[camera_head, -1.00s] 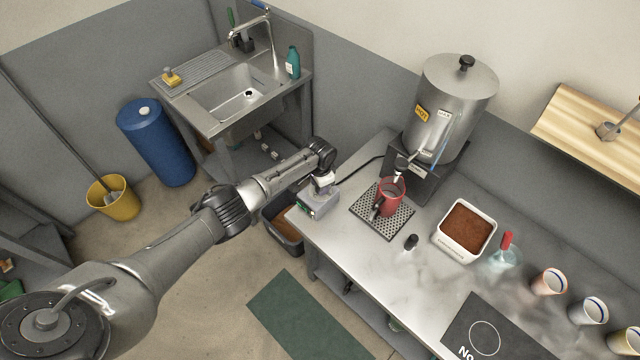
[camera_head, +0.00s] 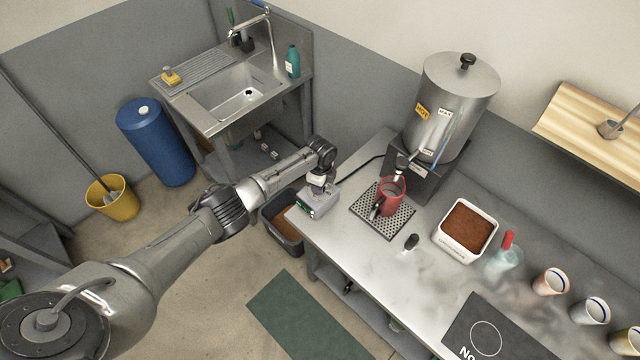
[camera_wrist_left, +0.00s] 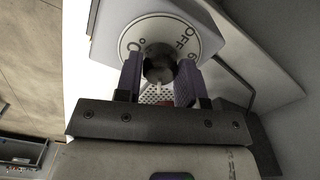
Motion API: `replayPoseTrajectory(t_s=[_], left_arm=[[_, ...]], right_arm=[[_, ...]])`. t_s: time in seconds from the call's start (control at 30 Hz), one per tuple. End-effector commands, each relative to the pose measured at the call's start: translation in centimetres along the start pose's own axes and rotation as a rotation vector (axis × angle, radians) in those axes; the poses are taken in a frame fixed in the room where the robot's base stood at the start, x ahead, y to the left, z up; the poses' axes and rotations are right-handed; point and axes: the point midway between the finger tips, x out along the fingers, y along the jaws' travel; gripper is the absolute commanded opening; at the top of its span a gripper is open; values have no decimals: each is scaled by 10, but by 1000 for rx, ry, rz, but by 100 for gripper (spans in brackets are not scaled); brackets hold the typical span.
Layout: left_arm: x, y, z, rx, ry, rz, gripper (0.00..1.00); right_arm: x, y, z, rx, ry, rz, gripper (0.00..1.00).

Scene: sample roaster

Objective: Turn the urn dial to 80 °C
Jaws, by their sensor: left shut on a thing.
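The urn dial (camera_wrist_left: 158,62) is a dark knob on a white round scale plate (camera_wrist_left: 205,42) marked "OFF" and other partly hidden figures. The scale sits on a light grey control box (camera_head: 318,206) at the left end of the steel counter. My left gripper (camera_wrist_left: 160,80) is shut on the dial, one finger on each side, and also shows over the box in the head view (camera_head: 322,188). The urn (camera_head: 452,105) is a steel cylinder at the back of the counter. The dial's exact setting cannot be read. My right gripper is out of view.
A red mug (camera_head: 391,196) stands on the drip tray (camera_head: 368,222) under the urn's tap. A small black object (camera_head: 411,242), a white tub of brown grounds (camera_head: 467,230) and a flask (camera_head: 503,262) are to the right. A dark bin (camera_head: 284,222) stands by the counter's left end.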

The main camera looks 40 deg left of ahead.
Motion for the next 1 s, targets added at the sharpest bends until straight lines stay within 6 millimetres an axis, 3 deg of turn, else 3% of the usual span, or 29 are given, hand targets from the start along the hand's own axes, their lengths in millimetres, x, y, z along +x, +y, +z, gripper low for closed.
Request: replayPoseTrajectory(t_s=[0.4,1.0], left_arm=[[-2,-1,-2,202,3,-2,12],[-2,-1,-2,243,3,-2,12]], right_arm=[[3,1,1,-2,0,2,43],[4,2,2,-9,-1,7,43]])
